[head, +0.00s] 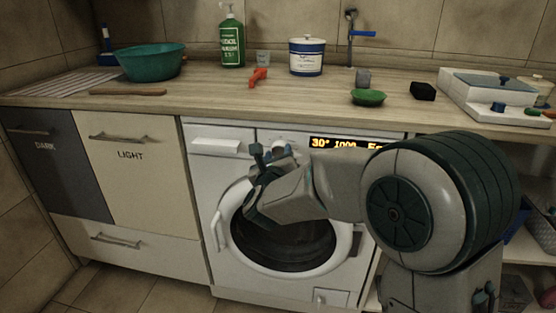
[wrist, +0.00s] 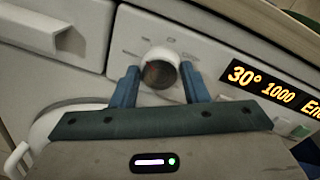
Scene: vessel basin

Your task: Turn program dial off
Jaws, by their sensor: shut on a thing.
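The white washing machine (head: 226,165) stands under the wooden counter, with its round door closed. Its program dial (wrist: 160,68) is a round knob with a light rim and a darker face on the front panel, left of the lit display. My gripper (wrist: 158,82) has its two blue fingers on either side of the dial and is shut on it. In the head view my gripper (head: 270,152) is at the panel and hides most of the dial. The display (wrist: 270,88) is lit and reads "30° 1000" and the start of another word.
A detergent drawer (head: 215,147) is left of the dial. On the counter (head: 200,100) are a teal basin (head: 150,63), a green bottle (head: 231,40), a white-and-blue tin (head: 307,57) and a red object (head: 258,77). Cabinets marked DARK and LIGHT (head: 135,165) stand at left.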

